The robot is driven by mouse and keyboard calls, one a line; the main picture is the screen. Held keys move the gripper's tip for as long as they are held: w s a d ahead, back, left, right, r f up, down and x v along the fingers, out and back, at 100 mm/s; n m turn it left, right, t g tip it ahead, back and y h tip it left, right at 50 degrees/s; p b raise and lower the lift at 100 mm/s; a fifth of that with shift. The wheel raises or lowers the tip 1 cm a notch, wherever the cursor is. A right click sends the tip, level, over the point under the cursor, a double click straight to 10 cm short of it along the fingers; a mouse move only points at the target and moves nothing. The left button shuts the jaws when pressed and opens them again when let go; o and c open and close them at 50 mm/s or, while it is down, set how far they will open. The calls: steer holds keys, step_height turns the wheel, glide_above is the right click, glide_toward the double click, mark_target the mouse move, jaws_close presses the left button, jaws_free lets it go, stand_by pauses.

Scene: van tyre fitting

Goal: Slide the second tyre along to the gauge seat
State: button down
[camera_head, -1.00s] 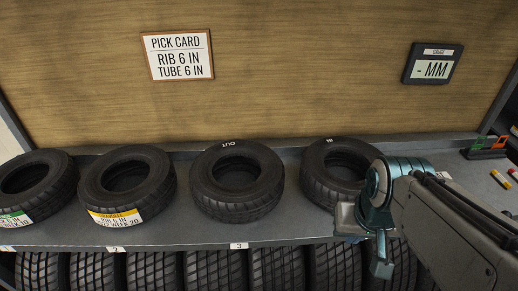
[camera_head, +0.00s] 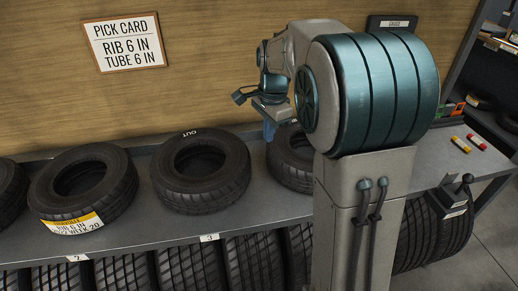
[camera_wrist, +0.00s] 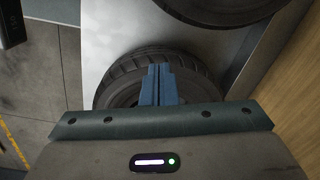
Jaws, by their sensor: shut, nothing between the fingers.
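Several black tyres lie flat in a row on the grey shelf (camera_head: 135,221). A tyre with a yellow label (camera_head: 85,185) lies by the number 2 mark. The tyre marked OUT (camera_head: 200,172) lies right of it by the 3 mark. A further tyre (camera_head: 283,165) is partly hidden behind my arm. My gripper (camera_head: 269,128) is by that tyre; in the wrist view its blue fingers (camera_wrist: 158,84) are shut and empty, overlapping a tyre (camera_wrist: 125,65). I cannot tell if they touch it. I cannot make out the gauge seat.
The pick card (camera_head: 125,42) and the gauge display (camera_head: 392,22), partly hidden by my arm, are on the wooden back wall. Red and yellow sticks (camera_head: 467,143) lie on the counter at right. More tyres (camera_head: 190,267) stand under the shelf.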

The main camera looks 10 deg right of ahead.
steer(key=w+f+m, duration=0.4)
steer(key=w, duration=0.2)
steer(key=shift+g, duration=0.3)
step_height(320, 180, down, 10)
steer(key=shift+w+a+r, duration=0.1)
steer(key=shift+a+r, duration=0.05)
steer(key=shift+r, duration=0.1)
